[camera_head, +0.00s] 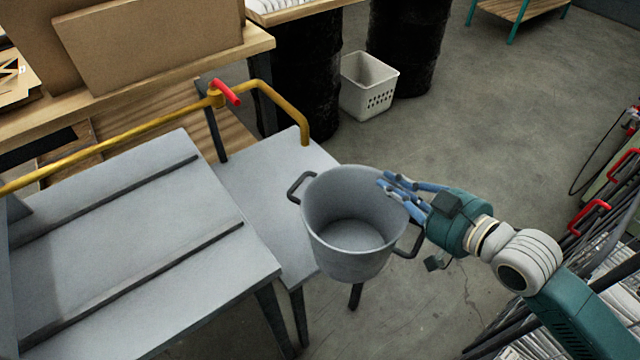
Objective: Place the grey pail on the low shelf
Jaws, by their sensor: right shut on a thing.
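The grey pail (345,250) is upright and empty, with a dark handle on each side. It is in the middle of the head view, overlapping the right edge of a low grey surface (258,200); I cannot tell whether it rests there or hangs just above it. My right gripper (392,187) comes in from the right, its blue fingers shut on the pail's right rim. My left gripper is not in view. The low grey surface sits beside and below a higher grey tabletop (130,240). I cannot tell for certain that this is the low shelf.
A yellow pipe with a red-handled valve (225,92) runs behind the grey surfaces. A wooden bench (150,75) with cardboard boxes is at the back left. Black drums (405,45) and a white basket (368,85) stand behind. A rack (600,220) is at right. Open floor lies between.

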